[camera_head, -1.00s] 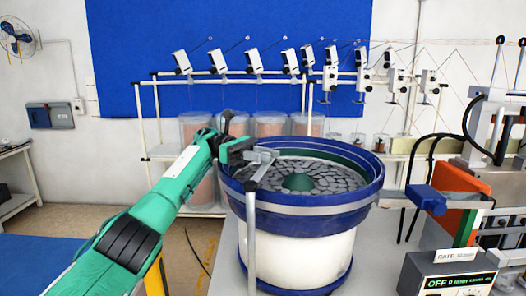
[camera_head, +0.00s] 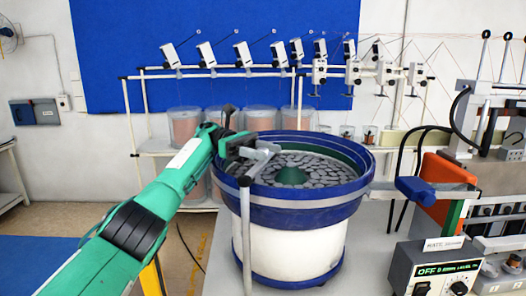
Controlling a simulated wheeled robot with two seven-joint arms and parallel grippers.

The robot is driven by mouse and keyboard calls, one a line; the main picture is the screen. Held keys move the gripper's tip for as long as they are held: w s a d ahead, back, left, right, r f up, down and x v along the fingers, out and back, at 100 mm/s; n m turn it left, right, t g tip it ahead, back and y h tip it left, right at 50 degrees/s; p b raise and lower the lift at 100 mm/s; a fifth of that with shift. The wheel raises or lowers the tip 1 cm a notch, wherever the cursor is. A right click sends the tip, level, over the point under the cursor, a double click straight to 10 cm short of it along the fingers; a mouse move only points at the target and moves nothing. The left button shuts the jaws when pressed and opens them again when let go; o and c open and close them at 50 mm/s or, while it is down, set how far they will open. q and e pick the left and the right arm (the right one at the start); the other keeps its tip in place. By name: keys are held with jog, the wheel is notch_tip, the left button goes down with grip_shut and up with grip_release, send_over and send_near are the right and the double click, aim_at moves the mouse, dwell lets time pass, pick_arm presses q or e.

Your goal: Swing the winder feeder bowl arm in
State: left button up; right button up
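The feeder bowl (camera_head: 290,216) is a blue round bowl on a white drum, filled with flat grey discs around a green centre cone. A grey metal swing arm (camera_head: 262,152) stands on an upright post (camera_head: 246,235) at the bowl's front left, with its end over the left rim. My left gripper (camera_head: 238,146) is at the left rim, touching or very close to the swing arm's outer end. Its fingers are dark and partly hidden, so I cannot tell whether they are shut on it. My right gripper is not in view.
A blue-ended outlet chute (camera_head: 416,190) and an orange panel (camera_head: 445,178) lie right of the bowl. A rack of white tensioners (camera_head: 243,54) stands behind.

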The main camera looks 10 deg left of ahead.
aim_at(264, 149)
pick_arm(q)
jog(key=shift+a+r, duration=0.1)
jog(key=shift+r, duration=0.5)
notch_tip(264, 149, up, 6)
jog(key=shift+r+p, duration=0.1)
jog(key=shift+p, duration=0.4)
notch_tip(264, 149, up, 13)
jog(key=p, duration=1.2)
jog(key=shift+p, duration=0.3)
jog(key=shift+f, duration=0.2)
